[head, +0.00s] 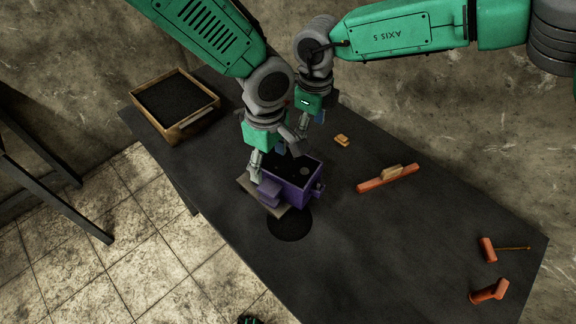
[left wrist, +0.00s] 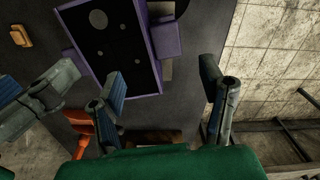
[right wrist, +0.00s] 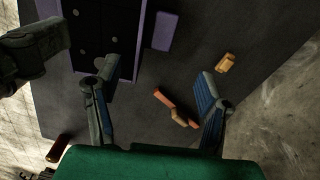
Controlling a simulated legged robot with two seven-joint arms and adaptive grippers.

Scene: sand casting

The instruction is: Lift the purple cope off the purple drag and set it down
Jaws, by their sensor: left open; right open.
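A purple flask box (head: 293,190) filled with black sand sits on the table, partly on a light board (head: 247,183). Its sand face shows several round holes; I cannot tell cope from drag at a seam. Purple side lugs show, one in the left wrist view (left wrist: 166,40) and one in the right wrist view (right wrist: 164,31). My right gripper (head: 309,122) is open and empty just behind the box, above the table. The fingers hide part of the box's far edge.
A wooden tray of black sand (head: 187,125) stands at the back left. A dark round patch (head: 290,223) lies in front of the box. A small yellow block (head: 342,140), an orange bar (head: 388,179) and orange tools (head: 488,290) lie to the right. The table's front middle is clear.

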